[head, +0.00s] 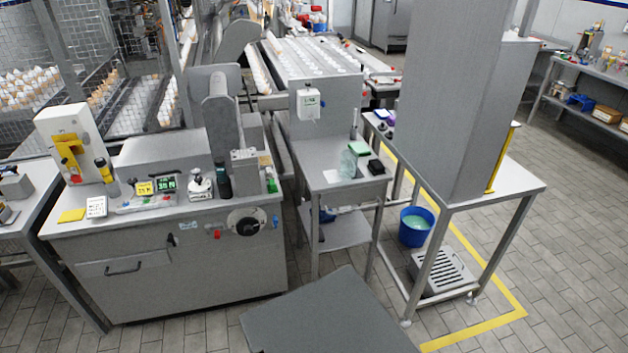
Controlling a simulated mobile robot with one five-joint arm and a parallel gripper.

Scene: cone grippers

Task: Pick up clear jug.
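A clear, pale green-tinted vessel that looks like the jug (348,163) stands upright on the small grey metal table (325,177) in the middle of the head view. A green item (359,148) is right beside or behind it, and a small black object (375,168) sits to its right. Its handle cannot be made out at this size. My gripper is not in view, so nothing shows it near the jug.
A machine bench (170,255) stands to the left. A tall grey cabinet (460,100) on a frame table stands to the right, with a blue bucket (408,238) and a slotted grey box (440,270) low beside it. Yellow tape (475,333) marks the tiled floor.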

